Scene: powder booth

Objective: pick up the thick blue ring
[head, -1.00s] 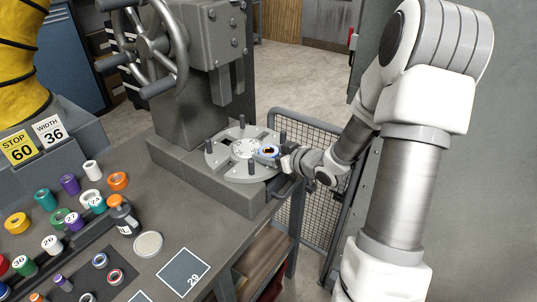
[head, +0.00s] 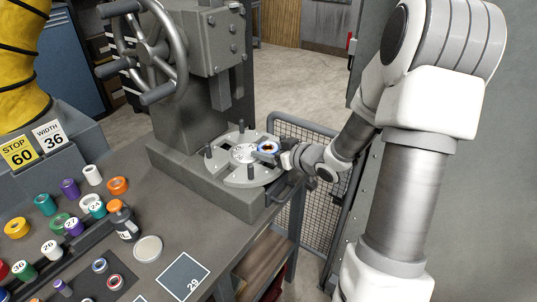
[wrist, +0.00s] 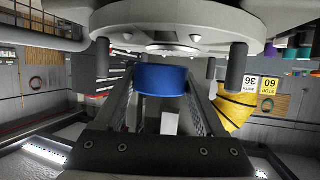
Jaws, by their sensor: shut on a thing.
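The thick blue ring (wrist: 162,80) is between the two fingers of my gripper (wrist: 160,97) in the wrist view, and the gripper is shut on it.
Short dark posts (head: 209,152) stand up from the plate near the ring. The press column and handwheel (head: 149,44) rise behind. Coloured rolls (head: 70,187), a bottle (head: 122,218) and a round lid (head: 148,248) stand on the bench at left. A mesh fence (head: 310,165) is to the right.

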